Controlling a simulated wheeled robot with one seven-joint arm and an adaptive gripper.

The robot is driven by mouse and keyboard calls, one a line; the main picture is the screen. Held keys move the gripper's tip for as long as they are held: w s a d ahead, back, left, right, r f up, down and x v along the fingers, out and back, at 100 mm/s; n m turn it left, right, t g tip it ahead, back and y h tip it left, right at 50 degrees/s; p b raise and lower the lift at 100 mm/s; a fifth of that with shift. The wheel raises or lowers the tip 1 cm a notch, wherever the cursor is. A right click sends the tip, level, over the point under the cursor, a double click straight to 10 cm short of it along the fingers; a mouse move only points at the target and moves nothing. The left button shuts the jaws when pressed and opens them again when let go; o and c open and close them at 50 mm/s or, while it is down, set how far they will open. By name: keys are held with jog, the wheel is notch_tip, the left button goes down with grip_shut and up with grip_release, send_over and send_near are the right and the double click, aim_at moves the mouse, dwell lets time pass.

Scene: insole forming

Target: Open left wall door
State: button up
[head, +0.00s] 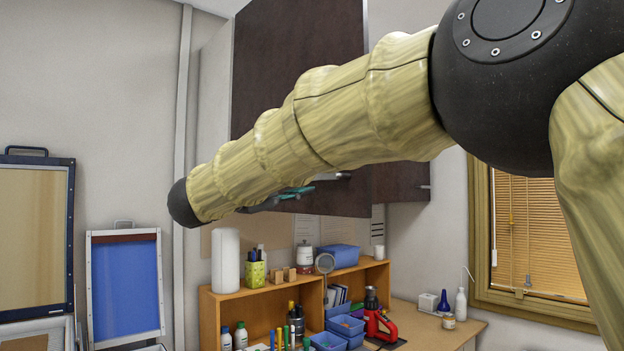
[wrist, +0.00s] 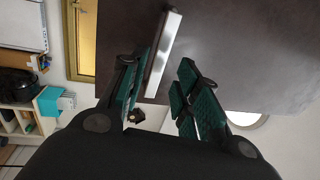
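The dark brown wall cabinet door (head: 298,60) hangs high on the wall in the head view, with my arm hiding part of it. In the wrist view the dark door panel (wrist: 235,45) fills the upper right. A silver bar handle (wrist: 165,55) is fixed near its edge. My gripper (wrist: 168,58) is open, with its green-padded fingers on either side of the handle. The left finger looks closer to the bar; I cannot tell whether it touches. In the head view my gripper (head: 285,197) shows only partly below my arm, near the door's lower edge.
Below the cabinet, a wooden shelf unit (head: 258,298) on the worktop holds a paper roll (head: 225,260), blue bins (head: 340,256) and bottles. A window with blinds (head: 540,235) is at the right. Framed screens (head: 125,285) stand at the left.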

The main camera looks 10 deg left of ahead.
jog(key=v, duration=0.6)
jog(key=shift+f, duration=0.1)
dwell(0.3)
